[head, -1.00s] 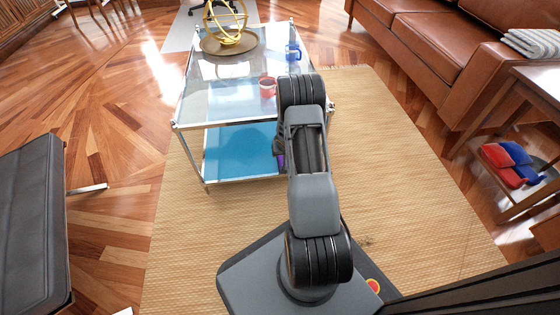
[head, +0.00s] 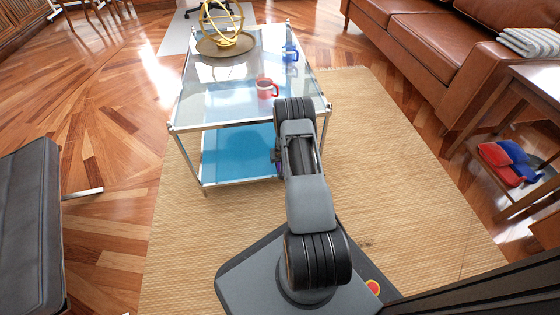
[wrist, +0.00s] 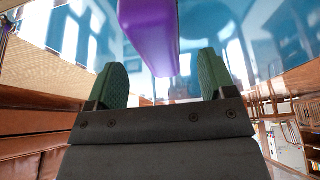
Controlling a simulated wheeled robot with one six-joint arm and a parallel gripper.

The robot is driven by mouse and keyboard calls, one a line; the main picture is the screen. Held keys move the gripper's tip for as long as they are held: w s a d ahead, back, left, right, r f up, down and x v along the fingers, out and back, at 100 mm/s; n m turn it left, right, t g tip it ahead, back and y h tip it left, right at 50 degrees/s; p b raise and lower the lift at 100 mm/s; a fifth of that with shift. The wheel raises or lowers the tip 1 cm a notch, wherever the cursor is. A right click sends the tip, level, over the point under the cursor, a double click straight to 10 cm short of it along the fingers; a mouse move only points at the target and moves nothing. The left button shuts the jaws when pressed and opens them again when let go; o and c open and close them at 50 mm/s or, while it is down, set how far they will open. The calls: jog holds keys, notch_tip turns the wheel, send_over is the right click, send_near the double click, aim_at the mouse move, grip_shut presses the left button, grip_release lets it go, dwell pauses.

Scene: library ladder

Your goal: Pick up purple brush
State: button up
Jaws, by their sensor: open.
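The purple brush (wrist: 150,30) shows large in the wrist view, at the top centre. Its lower end reaches to between the two green-padded fingers of my gripper (wrist: 161,68). The fingers are open, with a gap on each side of the purple part, and it is not gripped. The brush's far end is cut off by the frame. In the head view my arm hides most of the gripper, and only a small purple patch (head: 280,167) shows beside the arm at the table's lower shelf.
The glass-and-chrome table (head: 225,103) has a blue lower shelf (head: 240,150). On its top stand a red mug (head: 265,88), a blue mug (head: 289,53) and a gold ring ornament (head: 220,28) on a round tray. A dark chair (head: 25,220) is at left.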

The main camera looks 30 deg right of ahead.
jog(key=shift+p+x, duration=1.05)
jog(key=shift+p, duration=0.4)
jog(key=shift+w+d+f+p, duration=0.15)
jog(key=shift+w+f+p, duration=0.05)
jog(key=shift+f+p, duration=0.45)
jog(key=shift+f, duration=0.3)
jog(key=shift+c, duration=0.2)
jog(key=c, duration=1)
jog(key=shift+r, duration=0.2)
